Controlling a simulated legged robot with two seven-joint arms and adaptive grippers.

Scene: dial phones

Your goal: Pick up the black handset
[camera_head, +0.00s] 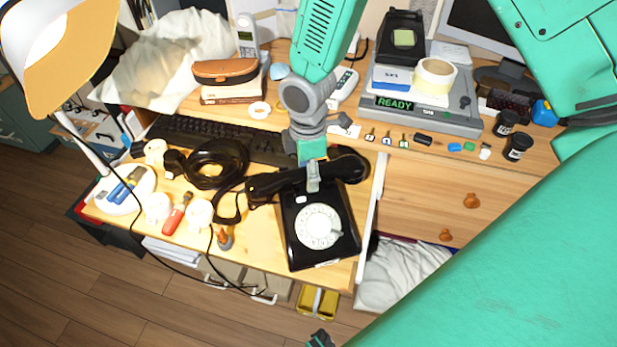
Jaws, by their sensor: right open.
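The black handset (345,167) lies across the top of a black rotary phone (297,235) with a white dial. The handset's left end reaches past the phone's left side, and its right end past the right side. My right gripper (313,178) comes down from above over the middle of the handset, with its fingers at the handset and the phone's upper edge. It is open. The arm and fingers cover part of the handset's middle, and I cannot tell whether the fingers touch it.
A coiled black cable (216,164) and a black keyboard (225,139) lie left of the phone. White round pieces, a red-handled tool (176,214) and an orange-tipped item (225,238) are near the front. A lamp (60,45) stands at upper left. A grey READY device (455,115) is at right.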

